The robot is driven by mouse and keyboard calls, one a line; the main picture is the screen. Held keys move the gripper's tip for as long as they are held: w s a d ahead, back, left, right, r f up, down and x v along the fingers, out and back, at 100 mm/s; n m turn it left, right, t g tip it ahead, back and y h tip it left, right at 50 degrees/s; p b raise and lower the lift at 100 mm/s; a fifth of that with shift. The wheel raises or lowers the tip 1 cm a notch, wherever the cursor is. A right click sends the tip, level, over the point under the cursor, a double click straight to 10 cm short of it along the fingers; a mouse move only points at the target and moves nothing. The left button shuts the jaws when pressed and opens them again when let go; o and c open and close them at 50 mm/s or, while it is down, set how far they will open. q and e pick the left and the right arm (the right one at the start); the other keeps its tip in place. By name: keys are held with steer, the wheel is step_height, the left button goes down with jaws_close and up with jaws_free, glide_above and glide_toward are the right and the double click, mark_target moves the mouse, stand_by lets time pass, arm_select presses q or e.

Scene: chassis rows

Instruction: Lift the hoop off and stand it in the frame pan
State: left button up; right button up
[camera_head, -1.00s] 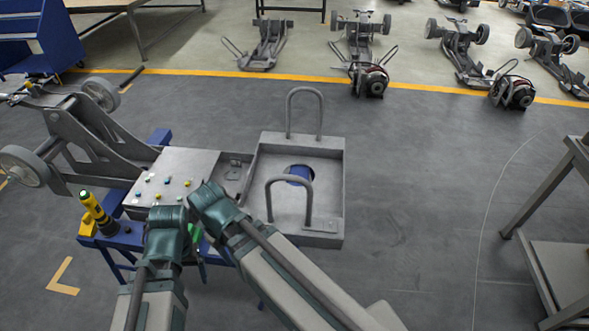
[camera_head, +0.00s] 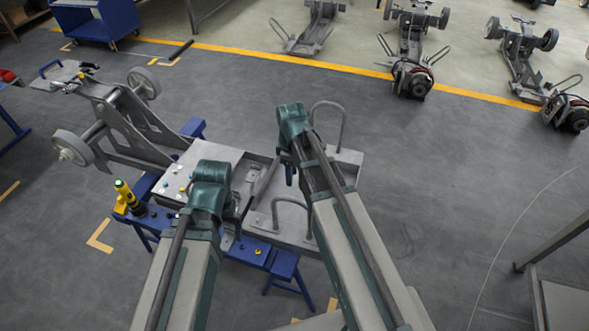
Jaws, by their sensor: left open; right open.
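The grey frame pan (camera_head: 348,158) is a shallow tray on the chassis. Two grey hoops show at it: the rear hoop (camera_head: 343,127) rises upright at the far wall, and the front hoop (camera_head: 276,208) stands at the near side. My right gripper (camera_head: 290,168) is open over the pan, between the hoops in the picture; its arm covers part of the pan and the rear hoop. My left gripper (camera_head: 231,218) is open, low beside the pan's left side and left of the front hoop. Its fingertips are mostly hidden. Neither gripper visibly holds anything.
A pale plate (camera_head: 207,157) with small coloured pieces lies left of the pan. A yellow-black tool (camera_head: 128,196) stands at the blue stand's left. Chassis wheels and arms (camera_head: 125,115) extend behind left. A grey table (camera_head: 555,245) stands right; the floor between is clear.

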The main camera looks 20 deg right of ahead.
mark_target(292, 198)
steer(key=shift+f+b, duration=6.35)
steer(key=shift+f, duration=0.05)
jaws_close()
steer(key=shift+r, duration=0.1)
steer(key=shift+r+p, duration=2.85)
steer(key=shift+p, duration=0.1)
